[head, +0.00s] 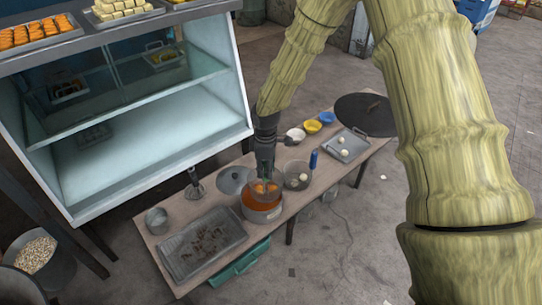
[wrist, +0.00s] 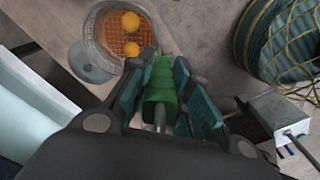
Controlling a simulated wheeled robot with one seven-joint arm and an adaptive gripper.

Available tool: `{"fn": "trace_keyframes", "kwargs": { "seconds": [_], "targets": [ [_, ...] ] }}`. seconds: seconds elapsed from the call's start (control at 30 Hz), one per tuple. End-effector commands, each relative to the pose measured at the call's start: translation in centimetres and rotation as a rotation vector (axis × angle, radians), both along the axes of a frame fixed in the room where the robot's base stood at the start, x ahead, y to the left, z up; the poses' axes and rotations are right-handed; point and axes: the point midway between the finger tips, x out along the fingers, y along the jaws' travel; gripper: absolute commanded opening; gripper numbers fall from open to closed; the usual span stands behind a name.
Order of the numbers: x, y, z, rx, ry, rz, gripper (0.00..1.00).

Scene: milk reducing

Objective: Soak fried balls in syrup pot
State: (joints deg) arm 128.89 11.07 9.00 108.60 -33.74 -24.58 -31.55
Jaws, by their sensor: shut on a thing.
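My gripper (head: 265,172) points down over the table and is shut on a green handle (wrist: 160,85), seen between the fingers in the wrist view. The handle seems to belong to a wire strainer (wrist: 112,42) at the syrup pot. The metal pot (head: 262,215) holds orange syrup and stands mid-table. Two orange fried balls (wrist: 130,21) (wrist: 131,49) lie on the mesh in the wrist view. They also show below my gripper in the head view (head: 261,188). How deep the balls sit in the syrup is hard to tell.
A second strainer bowl (head: 298,175) with a blue handle (head: 313,159) stands right of the pot. A grey tray (head: 170,257) is left, and a small tray with pale balls (head: 343,153) is right. A glass display case (head: 150,150) stands behind the table.

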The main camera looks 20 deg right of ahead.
Motion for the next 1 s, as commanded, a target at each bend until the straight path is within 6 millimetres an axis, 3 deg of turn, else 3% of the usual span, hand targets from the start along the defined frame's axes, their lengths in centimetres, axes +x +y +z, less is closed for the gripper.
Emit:
{"fn": "trace_keyframes", "kwargs": {
  "seconds": [0.5,0.77,1.0],
  "targets": [
    [2.2,-2.4,0.1,-0.008,-0.005,0.462,0.0],
    [2.4,-2.7,-0.7,-0.009,-0.006,0.511,0.0],
    [2.4,-2.7,-2.7,-0.009,-0.006,0.51,0.0]
  ]
}}
